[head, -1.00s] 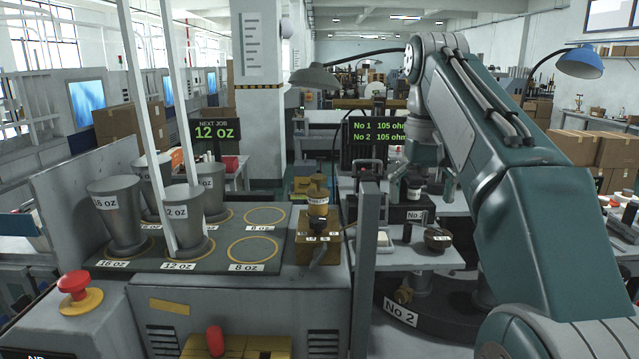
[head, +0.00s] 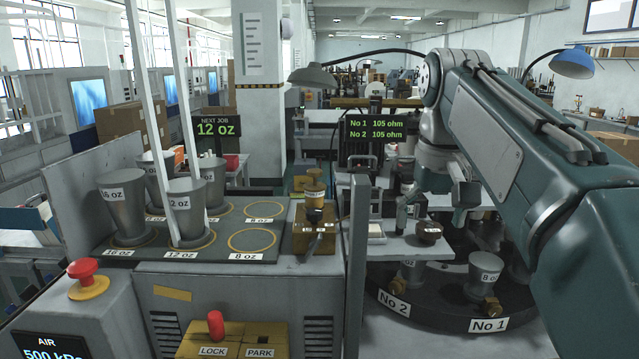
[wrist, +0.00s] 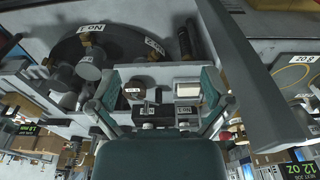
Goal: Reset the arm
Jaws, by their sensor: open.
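My arm (head: 520,150) reaches in from the right of the head view, bent at the elbow, with its wrist hanging over the workbench. My gripper (wrist: 162,90) is open in the wrist view, its two fingers apart with nothing held between them. Beyond the fingers are a small dark pot (wrist: 134,92) and a pale block (wrist: 187,90) on the bench, apart from the gripper.
A dark round turntable (head: 440,318) with No 1 and No 2 labels carries grey cups (head: 485,272). Tapered cups (head: 122,210) stand on a ringed board (head: 230,252) at left. A grey upright post (head: 357,265) separates the two sides. A red button (head: 83,270) is front left.

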